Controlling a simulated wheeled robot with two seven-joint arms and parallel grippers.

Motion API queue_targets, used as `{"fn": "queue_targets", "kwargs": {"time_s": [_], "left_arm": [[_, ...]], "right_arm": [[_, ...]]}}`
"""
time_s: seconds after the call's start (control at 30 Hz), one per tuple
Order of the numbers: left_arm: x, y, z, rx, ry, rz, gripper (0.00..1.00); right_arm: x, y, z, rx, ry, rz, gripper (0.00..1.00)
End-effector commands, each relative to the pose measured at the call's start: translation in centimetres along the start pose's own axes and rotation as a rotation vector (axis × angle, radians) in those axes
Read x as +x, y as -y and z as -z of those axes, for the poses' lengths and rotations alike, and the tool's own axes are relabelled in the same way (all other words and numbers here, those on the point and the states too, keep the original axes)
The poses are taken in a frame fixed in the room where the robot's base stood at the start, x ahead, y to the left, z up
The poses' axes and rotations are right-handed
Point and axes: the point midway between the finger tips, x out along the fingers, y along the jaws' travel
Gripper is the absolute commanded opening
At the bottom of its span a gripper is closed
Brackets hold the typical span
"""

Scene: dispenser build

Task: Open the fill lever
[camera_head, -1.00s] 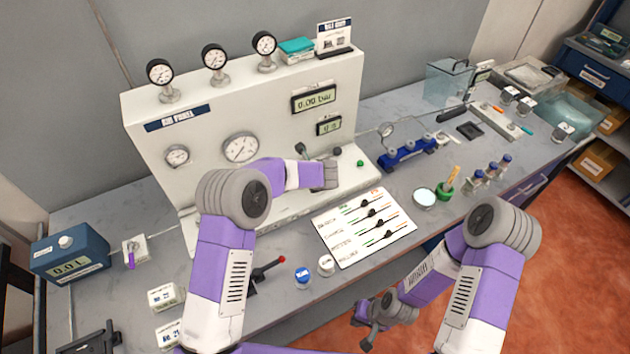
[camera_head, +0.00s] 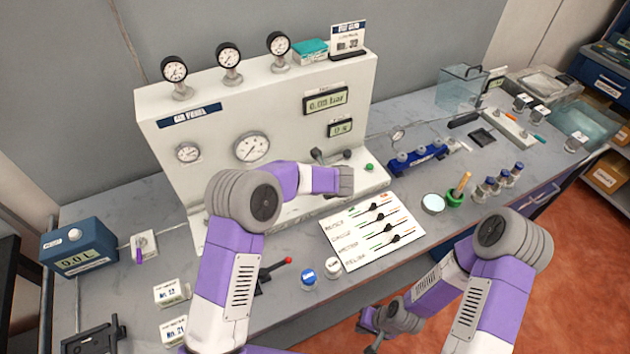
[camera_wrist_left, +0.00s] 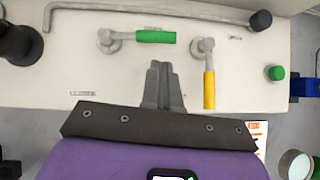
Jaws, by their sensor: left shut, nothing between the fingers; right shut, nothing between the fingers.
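In the left wrist view, a green-handled lever (camera_wrist_left: 152,37) and a yellow-handled lever (camera_wrist_left: 209,88) sit on the white panel ledge. The green handle lies crosswise, pointing right; the yellow one points down the picture. Their labels are too small to read, so I cannot tell which is the fill lever. My left gripper (camera_wrist_left: 163,72) is shut and empty, its tips below the green handle and left of the yellow one, seemingly apart from both. In the head view my left gripper (camera_head: 346,182) hides the levers. My right gripper (camera_head: 371,328) is shut and empty, low beyond the table's front edge.
A grey bent pipe (camera_wrist_left: 150,12) runs behind the levers. A green knob (camera_wrist_left: 275,73) is at their right. The white gauge panel (camera_head: 285,125) rises behind. A printed card (camera_head: 370,232) lies in front, with blue (camera_head: 308,277) and white (camera_head: 333,266) caps nearby.

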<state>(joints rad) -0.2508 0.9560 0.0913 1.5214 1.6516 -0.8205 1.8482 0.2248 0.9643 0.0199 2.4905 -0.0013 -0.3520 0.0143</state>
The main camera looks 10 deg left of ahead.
Motion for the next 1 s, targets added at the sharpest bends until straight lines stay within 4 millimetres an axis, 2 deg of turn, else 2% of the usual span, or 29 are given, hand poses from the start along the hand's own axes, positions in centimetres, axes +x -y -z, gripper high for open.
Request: {"fn": "queue_targets", "kwargs": {"time_s": [0.03,0.3,0.5,0.67,1.0], "left_arm": [[-0.8,0.5,0.8,0.005,0.000,0.006,0.00],[-7.1,0.7,0.4,0.001,0.003,0.004,0.00],[-9.9,0.8,0.5,0.002,0.002,0.003,0.00],[-10.6,0.7,0.5,0.002,0.000,0.001,0.00],[-10.7,0.8,0.5,0.002,0.000,0.001,0.00]], "right_arm": [[0.4,-0.1,0.0,0.000,0.000,0.000,0.00],[0.3,-0.1,0.0,0.000,0.000,0.000,0.00],[0.3,-0.1,0.0,0.000,0.000,0.000,0.00],[0.3,-0.1,0.0,0.000,0.000,0.000,0.00],[0.3,-0.1,0.0,0.000,0.000,0.000,0.00]]}}
